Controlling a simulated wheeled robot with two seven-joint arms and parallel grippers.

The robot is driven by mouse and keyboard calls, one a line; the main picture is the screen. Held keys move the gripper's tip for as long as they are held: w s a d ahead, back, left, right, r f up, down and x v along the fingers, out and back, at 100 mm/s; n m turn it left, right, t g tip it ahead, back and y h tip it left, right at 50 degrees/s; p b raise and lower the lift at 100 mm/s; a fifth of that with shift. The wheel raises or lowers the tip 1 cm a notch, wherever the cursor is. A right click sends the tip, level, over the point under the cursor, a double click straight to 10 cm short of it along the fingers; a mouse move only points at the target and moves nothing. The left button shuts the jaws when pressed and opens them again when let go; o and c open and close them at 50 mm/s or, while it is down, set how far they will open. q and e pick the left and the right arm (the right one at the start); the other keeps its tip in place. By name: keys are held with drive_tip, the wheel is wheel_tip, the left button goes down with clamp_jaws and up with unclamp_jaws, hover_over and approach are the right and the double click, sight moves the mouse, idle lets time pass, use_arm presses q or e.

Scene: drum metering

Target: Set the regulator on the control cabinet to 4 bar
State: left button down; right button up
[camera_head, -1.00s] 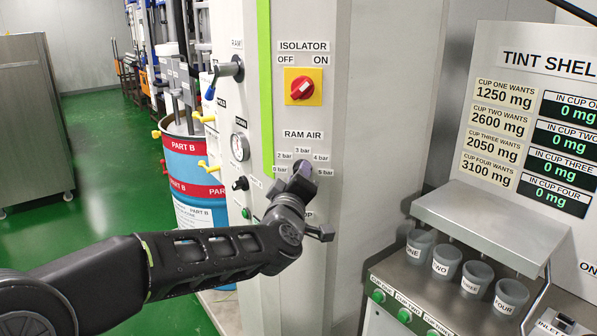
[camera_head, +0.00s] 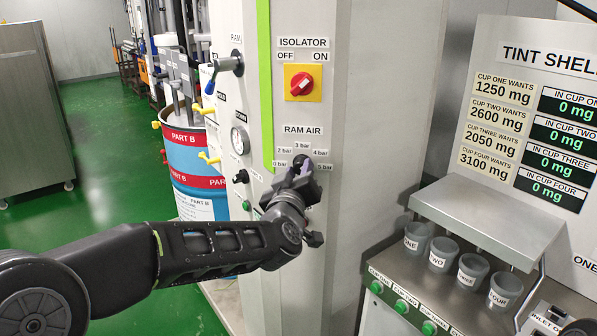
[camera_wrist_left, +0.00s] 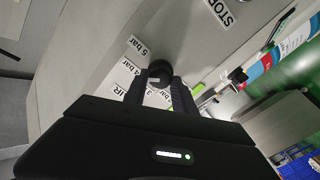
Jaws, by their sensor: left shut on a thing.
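The control cabinet (camera_head: 338,120) stands in the middle of the head view. Its regulator, under the RAM AIR label (camera_head: 303,129), is ringed by bar labels, with the 4 bar label (camera_head: 320,153) at upper right. My left gripper (camera_head: 303,168) is at the regulator and hides most of it in the head view. In the left wrist view, the dark round regulator knob (camera_wrist_left: 160,70) sits between the fingertips, and the left gripper (camera_wrist_left: 160,82) is shut on it. I cannot tell which value the knob points at. My right gripper is not in view.
Above is the yellow and red isolator switch (camera_head: 301,83). A gauge (camera_head: 240,140) and a lever (camera_head: 225,66) are on the cabinet's left side. A tint shelf with several grey cups (camera_head: 443,254) stands at the right. A blue and red drum (camera_head: 190,155) is behind the cabinet.

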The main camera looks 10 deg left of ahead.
use_arm(q)
drive_tip(key=shift+f, duration=0.1)
drive_tip(key=c, duration=1)
unclamp_jaws()
drive_tip(key=shift+c, duration=0.2)
drive_tip(key=s+b, duration=0.1)
drive_tip(key=s, duration=0.6)
drive_tip(key=shift+s+d, duration=0.4)
